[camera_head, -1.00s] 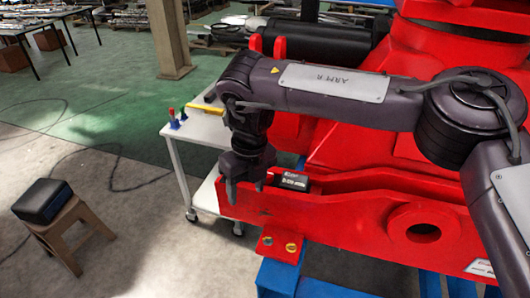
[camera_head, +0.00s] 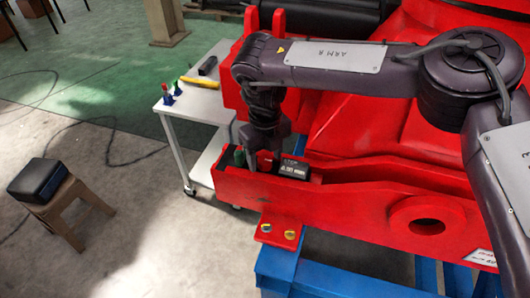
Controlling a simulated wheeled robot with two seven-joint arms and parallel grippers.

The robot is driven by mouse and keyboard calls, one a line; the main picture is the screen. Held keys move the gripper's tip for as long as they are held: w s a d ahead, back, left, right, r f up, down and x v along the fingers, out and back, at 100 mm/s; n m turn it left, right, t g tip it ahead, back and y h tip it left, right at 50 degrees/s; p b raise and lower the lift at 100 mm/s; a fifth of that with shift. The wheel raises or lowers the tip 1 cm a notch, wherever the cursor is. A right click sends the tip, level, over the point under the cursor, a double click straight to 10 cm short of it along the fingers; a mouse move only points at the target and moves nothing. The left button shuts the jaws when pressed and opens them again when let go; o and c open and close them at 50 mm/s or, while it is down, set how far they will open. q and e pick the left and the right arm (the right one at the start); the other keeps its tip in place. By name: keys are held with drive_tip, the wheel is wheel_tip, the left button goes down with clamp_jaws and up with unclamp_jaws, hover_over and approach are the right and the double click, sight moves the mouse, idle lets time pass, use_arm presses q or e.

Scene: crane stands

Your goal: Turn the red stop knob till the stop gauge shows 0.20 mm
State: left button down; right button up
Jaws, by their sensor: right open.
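The stop gauge (camera_head: 293,168) is a small black box with a lit display inside the red crane part. Its small digits look like 0.00 mm, but the first digit is not clear. A small red piece (camera_head: 265,156) just left of the gauge may be the red stop knob; my gripper hides most of it. A green knob-like piece (camera_head: 239,156) stands further left. My right gripper (camera_head: 257,164) points down over the red piece, left of the gauge, with its jaws open. Whether it touches the piece cannot be told. My left gripper is out of view.
The red crane part's front wall (camera_head: 330,204) runs below my right gripper. A white cart (camera_head: 200,103) with small tools stands behind at the left. A stool (camera_head: 62,205) bearing a black box stands on open floor at the left.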

drive_tip(key=shift+s, duration=0.1)
drive_tip(key=c, duration=1)
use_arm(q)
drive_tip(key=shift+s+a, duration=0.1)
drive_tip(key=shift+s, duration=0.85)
use_arm(e)
drive_tip(key=shift+o, duration=0.2)
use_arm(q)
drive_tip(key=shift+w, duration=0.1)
use_arm(e)
drive_tip(key=shift+r+n, duration=0.1)
drive_tip(key=shift+n, duration=0.7)
drive_tip(key=n+p, duration=0.1)
drive_tip(key=n, duration=0.2)
drive_tip(key=shift+n, duration=0.3)
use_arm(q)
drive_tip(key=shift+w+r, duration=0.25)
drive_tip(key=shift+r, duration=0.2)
use_arm(e)
drive_tip(key=shift+n, duration=1.2)
